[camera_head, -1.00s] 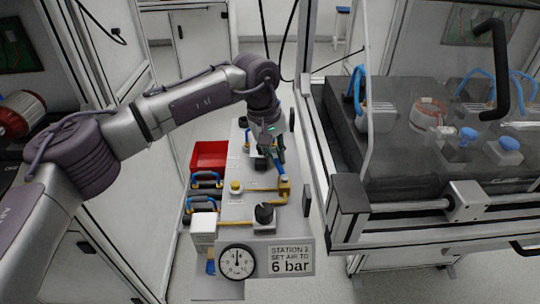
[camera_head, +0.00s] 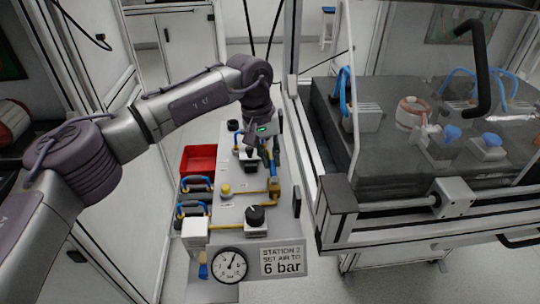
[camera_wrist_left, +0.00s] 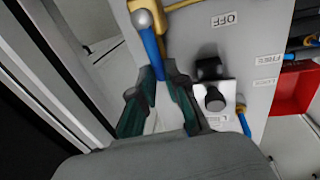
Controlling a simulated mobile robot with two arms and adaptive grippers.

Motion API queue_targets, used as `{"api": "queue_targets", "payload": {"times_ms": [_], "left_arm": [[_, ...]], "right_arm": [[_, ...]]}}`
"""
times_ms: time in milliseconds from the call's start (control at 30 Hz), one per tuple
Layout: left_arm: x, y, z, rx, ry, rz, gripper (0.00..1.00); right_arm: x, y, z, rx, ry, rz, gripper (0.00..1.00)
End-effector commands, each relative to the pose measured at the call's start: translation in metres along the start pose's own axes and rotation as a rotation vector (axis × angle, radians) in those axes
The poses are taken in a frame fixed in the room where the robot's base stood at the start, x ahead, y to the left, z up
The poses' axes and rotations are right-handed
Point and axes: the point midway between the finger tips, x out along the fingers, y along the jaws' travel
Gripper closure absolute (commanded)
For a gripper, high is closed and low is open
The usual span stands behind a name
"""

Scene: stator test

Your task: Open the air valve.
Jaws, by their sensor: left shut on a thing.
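The air valve has a blue lever (camera_head: 269,168) on a brass fitting (camera_head: 275,191) at the right side of the station panel. In the left wrist view, the lever (camera_wrist_left: 151,48) runs from a round grey pivot (camera_wrist_left: 142,18) down between my fingers. My left gripper (camera_wrist_left: 154,84) is shut on the lever; it also shows in the head view (camera_head: 269,150), reaching down from above. The finger contact is partly hidden. An OFF label (camera_wrist_left: 224,19) is on the panel beside the valve. My right gripper is not in view.
A pressure gauge (camera_head: 230,265) and a "6 bar" sign (camera_head: 283,261) stand at the panel's front. A framed clear enclosure (camera_head: 440,100) stands close on the right.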

Motion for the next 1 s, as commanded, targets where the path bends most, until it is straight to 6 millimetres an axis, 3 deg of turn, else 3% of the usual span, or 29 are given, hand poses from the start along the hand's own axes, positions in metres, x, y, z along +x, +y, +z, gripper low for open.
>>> {"api": "queue_targets", "payload": {"times_ms": [33, 67, 200, 567, 667, 1000], "left_arm": [[-0.002, 0.001, -0.001, 0.002, 0.003, 0.002, 1.00], [-0.002, 0.001, -0.001, 0.002, 0.003, 0.002, 0.84], [-0.001, 0.001, 0.000, 0.001, 0.003, 0.002, 0.62], [-0.005, 0.000, 0.000, 0.000, 0.002, 0.001, 0.62], [-0.017, 0.000, -0.001, -0.001, 0.003, 0.002, 0.62], [-0.088, 0.001, -0.001, 0.000, 0.004, 0.002, 0.62]], "right_arm": [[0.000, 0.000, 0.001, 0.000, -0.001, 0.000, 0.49], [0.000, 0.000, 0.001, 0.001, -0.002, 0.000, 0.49], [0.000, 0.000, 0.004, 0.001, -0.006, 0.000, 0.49], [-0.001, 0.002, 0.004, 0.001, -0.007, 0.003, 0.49], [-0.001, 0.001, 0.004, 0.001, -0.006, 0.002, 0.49], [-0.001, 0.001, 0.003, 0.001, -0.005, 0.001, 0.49]]}}
